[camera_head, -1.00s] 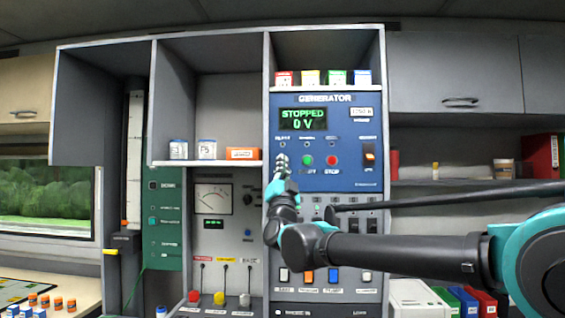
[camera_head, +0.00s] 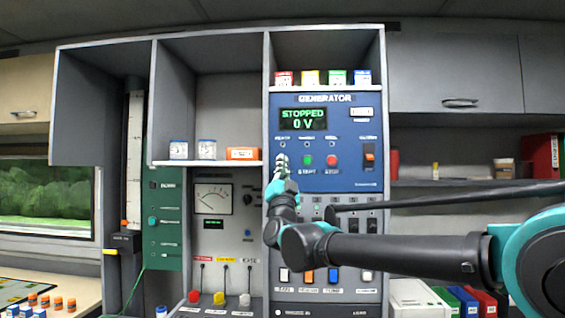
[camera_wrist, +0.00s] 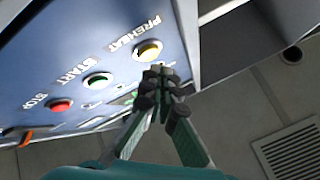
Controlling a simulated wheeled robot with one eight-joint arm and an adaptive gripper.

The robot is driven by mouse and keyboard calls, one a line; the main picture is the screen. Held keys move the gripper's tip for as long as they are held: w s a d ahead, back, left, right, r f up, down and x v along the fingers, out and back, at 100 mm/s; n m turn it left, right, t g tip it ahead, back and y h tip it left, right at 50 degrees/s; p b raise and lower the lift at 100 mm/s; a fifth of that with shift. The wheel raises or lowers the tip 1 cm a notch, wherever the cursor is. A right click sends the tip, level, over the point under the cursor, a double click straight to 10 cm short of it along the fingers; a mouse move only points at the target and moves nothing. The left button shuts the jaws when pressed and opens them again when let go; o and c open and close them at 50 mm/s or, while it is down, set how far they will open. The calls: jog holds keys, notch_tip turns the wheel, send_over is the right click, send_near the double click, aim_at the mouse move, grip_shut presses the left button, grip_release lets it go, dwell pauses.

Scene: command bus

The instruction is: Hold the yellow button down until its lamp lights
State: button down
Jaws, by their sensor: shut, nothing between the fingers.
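The yellow button (camera_wrist: 148,50) is on the blue generator panel (camera_head: 350,182), beside the word PREHEAT in the wrist view. My gripper (camera_wrist: 158,72) is shut and empty, its fingertips right by the button's lower edge in that view. I cannot tell whether they touch it.
The green START button (camera_wrist: 96,81) and red STOP button (camera_wrist: 60,105) sit beside the yellow one. The display (camera_head: 303,119) reads STOPPED, 0 V. A grey cabinet wall (camera_head: 266,100) stands close on the panel's left. Switches lie below the panel.

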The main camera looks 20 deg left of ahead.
jog(key=shift+w, duration=0.1)
jog(key=shift+w+a, duration=0.1)
jog(key=shift+w, duration=0.2)
jog(key=shift+w+a, duration=0.1)
jog(key=shift+w, duration=0.3)
dwell(5.4)
jog(key=shift+s, duration=0.1)
jog(key=shift+s+d, duration=0.2)
jog(key=shift+s, duration=0.5)
jog(key=shift+s+d, duration=0.2)
jog(key=shift+s, duration=0.6)
jog(key=shift+s+d, duration=0.2)
jog(key=shift+s, duration=0.65)
jog(key=shift+s+d, duration=0.2)
jog(key=shift+s, duration=0.6)
